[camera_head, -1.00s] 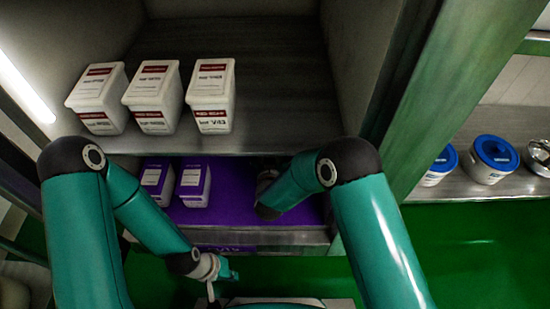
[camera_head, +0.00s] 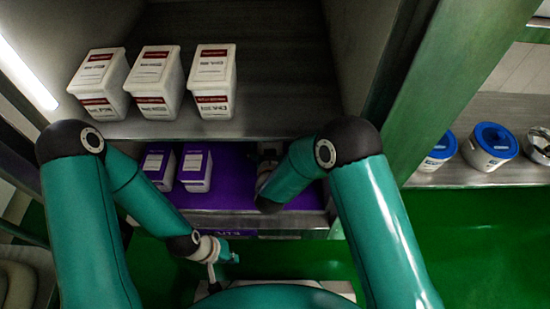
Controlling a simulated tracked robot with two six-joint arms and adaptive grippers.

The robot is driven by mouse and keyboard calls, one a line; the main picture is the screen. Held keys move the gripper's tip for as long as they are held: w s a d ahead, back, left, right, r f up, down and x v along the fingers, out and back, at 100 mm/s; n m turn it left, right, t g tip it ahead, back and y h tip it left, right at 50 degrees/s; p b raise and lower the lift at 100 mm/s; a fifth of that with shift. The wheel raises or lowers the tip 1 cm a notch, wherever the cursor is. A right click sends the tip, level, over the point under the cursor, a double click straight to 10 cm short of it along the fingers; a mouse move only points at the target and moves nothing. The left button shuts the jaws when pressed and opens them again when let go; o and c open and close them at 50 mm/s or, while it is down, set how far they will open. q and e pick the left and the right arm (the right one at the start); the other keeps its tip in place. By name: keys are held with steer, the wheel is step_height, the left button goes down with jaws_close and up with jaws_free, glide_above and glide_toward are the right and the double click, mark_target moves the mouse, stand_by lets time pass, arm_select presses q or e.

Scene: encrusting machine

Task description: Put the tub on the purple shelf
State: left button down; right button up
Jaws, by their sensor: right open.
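The purple shelf (camera_head: 222,197) is the lower shelf. Two white tubs with purple labels stand upright on its left part, one tub (camera_head: 158,166) beside the other tub (camera_head: 195,168). My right arm reaches into this shelf to the right of them. My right gripper (camera_head: 268,160) shows only in part behind the arm and is open; a small pale patch beside it cannot be made out, so I cannot tell whether a tub is there. My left gripper (camera_head: 222,252) is low in front of the shelf, apart from the tubs; its finger opening cannot be made out.
Several red-labelled white tubs, such as this one (camera_head: 212,82), stand on the grey upper shelf (camera_head: 285,110). On the right shelf (camera_head: 465,178) are blue-lidded tubs (camera_head: 490,147) and a metal item (camera_head: 540,146). A green post (camera_head: 430,95) separates the two sides.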

steer(key=p+v, duration=0.1)
steer(key=v, duration=0.8)
steer(key=shift+p, duration=0.4)
steer(key=shift+s, duration=0.1)
